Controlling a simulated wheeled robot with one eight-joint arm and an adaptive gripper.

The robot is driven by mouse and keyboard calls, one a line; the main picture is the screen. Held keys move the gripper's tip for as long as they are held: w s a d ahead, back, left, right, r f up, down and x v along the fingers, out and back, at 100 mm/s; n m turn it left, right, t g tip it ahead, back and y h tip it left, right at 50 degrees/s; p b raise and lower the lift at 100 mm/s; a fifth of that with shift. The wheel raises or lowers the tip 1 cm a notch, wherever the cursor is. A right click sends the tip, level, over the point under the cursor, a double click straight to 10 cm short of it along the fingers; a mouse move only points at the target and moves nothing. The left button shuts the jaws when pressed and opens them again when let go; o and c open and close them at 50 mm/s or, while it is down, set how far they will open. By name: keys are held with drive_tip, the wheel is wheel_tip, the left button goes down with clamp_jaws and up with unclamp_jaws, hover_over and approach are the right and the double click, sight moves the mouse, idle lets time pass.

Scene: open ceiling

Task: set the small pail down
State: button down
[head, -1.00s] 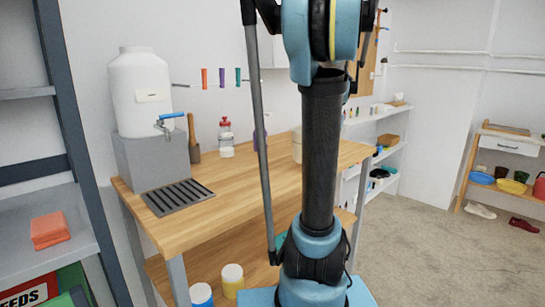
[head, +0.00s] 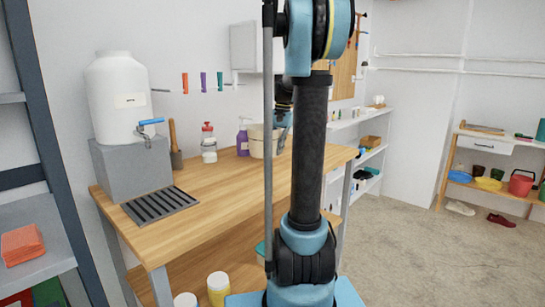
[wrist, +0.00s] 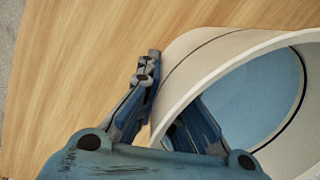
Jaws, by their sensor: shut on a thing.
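The small pail is cream-coloured, and in the head view (head: 258,146) it is at the back of the wooden bench, partly behind my arm. In the wrist view its pale rim and wall (wrist: 187,65) fill the right side, with a smooth bluish surface inside. My gripper (wrist: 168,100) is shut on the pail's wall, one finger outside and the other inside the rim. In the head view my gripper (head: 284,118) shows only in part at the pail's right side. I cannot tell whether the pail's base touches the bench.
The wooden bench (head: 225,205) has a clear front. A white dispenser (head: 118,95) stands on a grey block at the left, beside a dark drain grate (head: 160,204). A red-capped bottle (head: 209,143) and a purple bottle (head: 243,137) stand left of the pail.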

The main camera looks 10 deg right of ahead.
drive_tip(key=shift+w+a, duration=0.45)
drive_tip(key=shift+w, duration=0.2)
drive_tip(key=shift+w+a, duration=0.45)
drive_tip(key=shift+w, duration=0.15)
drive_tip(key=shift+f, duration=1.7)
drive_tip(key=shift+f, duration=0.1)
drive_tip(key=c, duration=1.8)
unclamp_jaws()
drive_tip(key=shift+o, duration=0.2)
wheel_tip(320, 180, up, 12)
drive_tip(key=d, duration=0.1)
drive_tip(key=shift+w+d, duration=0.15)
drive_tip(key=shift+d, duration=0.1)
